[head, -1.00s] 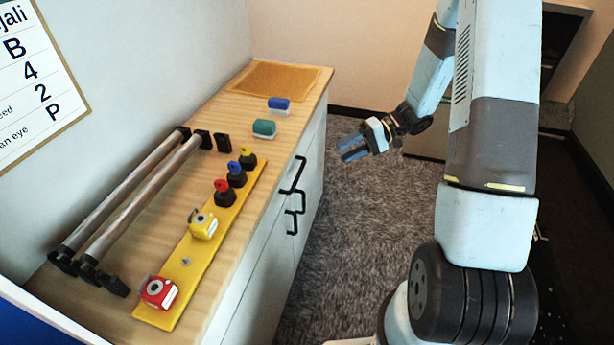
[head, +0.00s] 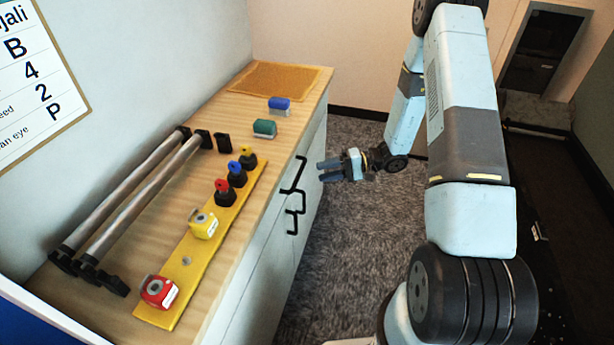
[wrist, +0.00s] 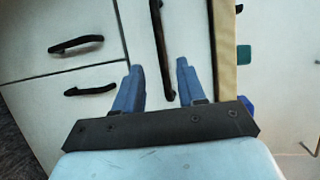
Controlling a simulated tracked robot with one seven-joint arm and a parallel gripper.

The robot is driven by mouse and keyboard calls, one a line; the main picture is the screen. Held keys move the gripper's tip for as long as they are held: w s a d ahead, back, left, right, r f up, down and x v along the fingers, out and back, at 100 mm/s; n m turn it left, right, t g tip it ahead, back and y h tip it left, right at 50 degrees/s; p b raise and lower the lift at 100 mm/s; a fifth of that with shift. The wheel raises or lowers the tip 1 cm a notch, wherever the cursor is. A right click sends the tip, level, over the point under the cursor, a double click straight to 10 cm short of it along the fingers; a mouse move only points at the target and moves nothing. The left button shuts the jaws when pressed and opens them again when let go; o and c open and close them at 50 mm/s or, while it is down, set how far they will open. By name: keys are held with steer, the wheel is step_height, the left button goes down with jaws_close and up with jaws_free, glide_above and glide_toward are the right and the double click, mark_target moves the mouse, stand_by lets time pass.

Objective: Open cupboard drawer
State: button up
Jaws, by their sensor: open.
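The white cupboard (head: 262,270) stands at the left under a wooden top. The black drawer handle (head: 294,177) lies just below the top's edge; in the wrist view the handle (wrist: 162,50) is long and runs parallel to that edge. My gripper (head: 322,171) is open and empty, to the right of the drawer handle and apart from it. In the wrist view its blue fingers (wrist: 160,66) point at the cupboard front, and one end of the handle appears between them. The drawer looks shut.
Two door handles, one (wrist: 76,44) and another (wrist: 91,89), sit below the drawer. Grey carpet (head: 350,250) is clear.

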steer(key=a+f, duration=0.1)
steer(key=a, duration=0.6)
steer(key=shift+s+a+f, duration=0.15)
steer(key=shift+a, duration=0.05)
steer(key=shift+c, duration=0.3)
jaws_close()
